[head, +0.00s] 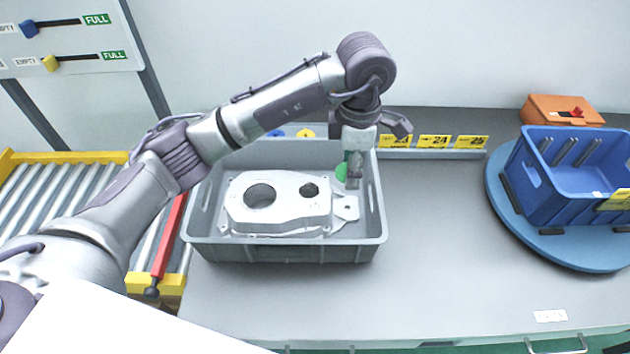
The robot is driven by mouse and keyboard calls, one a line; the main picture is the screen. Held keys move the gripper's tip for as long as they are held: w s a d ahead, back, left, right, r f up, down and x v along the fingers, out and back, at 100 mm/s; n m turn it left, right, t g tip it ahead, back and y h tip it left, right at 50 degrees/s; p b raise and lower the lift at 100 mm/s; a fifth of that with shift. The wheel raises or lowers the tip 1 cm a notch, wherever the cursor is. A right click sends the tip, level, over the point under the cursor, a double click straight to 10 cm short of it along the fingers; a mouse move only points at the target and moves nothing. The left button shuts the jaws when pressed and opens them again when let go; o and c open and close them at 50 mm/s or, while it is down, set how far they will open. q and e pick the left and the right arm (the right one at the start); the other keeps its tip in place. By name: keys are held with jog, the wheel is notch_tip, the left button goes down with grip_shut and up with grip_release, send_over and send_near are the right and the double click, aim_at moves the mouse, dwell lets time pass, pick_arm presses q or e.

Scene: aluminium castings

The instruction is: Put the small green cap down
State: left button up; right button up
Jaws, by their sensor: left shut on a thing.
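The small green cap (341,172) is between the fingers of my left gripper (354,178), partly hidden by them. The gripper points down inside the right part of a grey crate (290,250). It is shut on the cap, near the crate's back right. A silver aluminium casting (285,215) with two round openings lies in the crate, to the left of and below the gripper. I cannot tell whether the cap touches the casting. My right gripper does not show.
A blue bin (540,190) stands on a blue round turntable (520,240) at right, with an orange case (560,110) behind. Yellow number labels (434,142) line a rail at the back. A roller conveyor (40,200) is at left. The grey bench right of the crate is clear.

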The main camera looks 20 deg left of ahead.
pick_arm(q)
jog(key=p, duration=0.2)
send_near(311, 183)
notch_tip(311, 183, down, 2)
jog(key=s+d, duration=0.1)
jog(key=s, duration=0.1)
jog(key=f+p, duration=0.2)
jog(key=f, duration=0.3)
jog(key=shift+a, duration=0.2)
jog(key=shift+f, duration=0.1)
